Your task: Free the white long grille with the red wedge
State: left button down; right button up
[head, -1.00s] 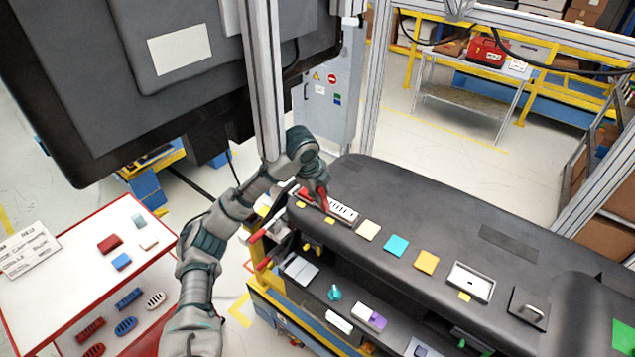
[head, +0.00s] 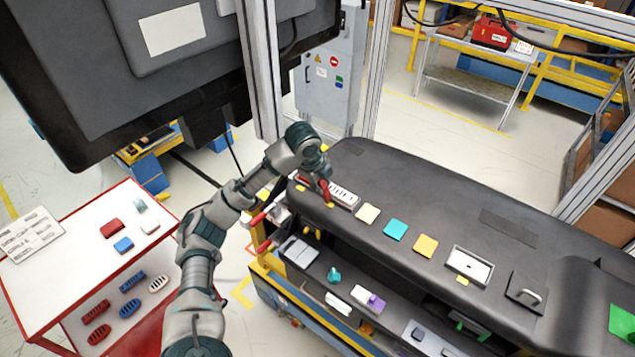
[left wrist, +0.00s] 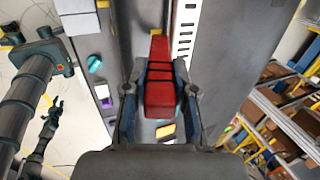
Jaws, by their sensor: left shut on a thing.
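The white long grille (head: 343,195) lies along the near left end of the dark dashboard top, and its slotted face also shows in the left wrist view (left wrist: 184,35). My left gripper (head: 325,190) is over the dashboard's near edge beside the grille. In the left wrist view its fingers (left wrist: 160,95) are shut on the red wedge (left wrist: 160,75). The wedge's narrow end points up the picture, just left of the grille. I cannot tell whether it touches the grille. Dark arm parts (left wrist: 40,75) show at the left wrist view's left side; no right gripper state is readable.
Yellow, teal and orange squares, including the teal one (head: 395,229), lie along the dashboard (head: 450,205). A lower shelf holds a teal knob (head: 333,274) and small parts. A white-topped table (head: 75,270) with loose pieces stands left. A metal post (head: 262,90) rises behind my left arm.

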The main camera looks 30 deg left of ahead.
pick_arm(q)
jog(key=shift+d+f, duration=0.1)
jog(key=shift+d, duration=0.2)
jog(key=shift+a, duration=0.2)
jog(key=shift+s+a+f, duration=0.1)
jog(key=shift+a+f, duration=0.05)
jog(key=shift+d+r, duration=0.25)
jog(key=shift+d, duration=0.1)
jog(key=shift+w+d+r, duration=0.1)
jog(key=shift+w+r, duration=0.1)
jog(key=shift+r, duration=1.65)
jog(key=shift+s+a+r, duration=0.1)
jog(key=shift+a+r, duration=0.1)
jog(key=shift+r, duration=0.5)
jog(key=shift+a+r, duration=0.1)
jog(key=shift+r, duration=0.7)
jog(key=shift+d, duration=0.2)
pick_arm(e)
jog(key=shift+w+d+f, duration=0.1)
jog(key=shift+w+d, duration=0.25)
jog(key=shift+d, duration=0.25)
